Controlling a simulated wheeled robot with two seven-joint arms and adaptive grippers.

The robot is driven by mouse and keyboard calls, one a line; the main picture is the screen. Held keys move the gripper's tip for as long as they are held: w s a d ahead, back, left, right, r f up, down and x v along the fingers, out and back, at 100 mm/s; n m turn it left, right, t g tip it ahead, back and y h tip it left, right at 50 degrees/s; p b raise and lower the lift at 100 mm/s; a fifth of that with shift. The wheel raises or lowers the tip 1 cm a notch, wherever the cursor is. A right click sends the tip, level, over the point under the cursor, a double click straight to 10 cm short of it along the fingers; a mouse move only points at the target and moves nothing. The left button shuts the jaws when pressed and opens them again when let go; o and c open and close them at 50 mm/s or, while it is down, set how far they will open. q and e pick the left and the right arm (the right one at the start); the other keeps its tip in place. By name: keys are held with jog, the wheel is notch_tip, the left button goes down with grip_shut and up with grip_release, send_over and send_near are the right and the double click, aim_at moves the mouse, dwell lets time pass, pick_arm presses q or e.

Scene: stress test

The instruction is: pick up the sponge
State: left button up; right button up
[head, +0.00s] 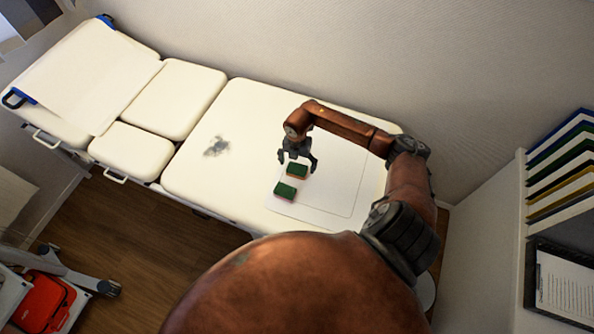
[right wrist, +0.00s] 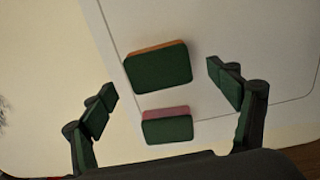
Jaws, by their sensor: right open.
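Two sponges with dark green tops lie on a white mat (head: 335,205) on the padded bed. The sponge with an orange underside (head: 297,171) is just below my right gripper (head: 297,163) in the head view. The sponge with a pink underside (head: 285,190) lies a little to its lower left. In the right wrist view the orange-sided sponge (right wrist: 158,70) is ahead, beyond the fingertips, and the pink-sided sponge (right wrist: 167,126) is nearer, between the fingers. My right gripper (right wrist: 162,82) is open and empty above them. My left gripper is not in view.
A rack of folders (head: 560,165) stands at the right. A red case (head: 47,300) is at the lower left.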

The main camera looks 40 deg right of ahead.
aim_at(297, 169)
notch_tip(297, 169, down, 3)
jog(key=shift+w+r, duration=0.1)
jog(key=shift+w, duration=0.05)
jog(key=shift+f, duration=0.55)
jog(key=shift+c, duration=0.5)
jog(key=c, duration=0.7)
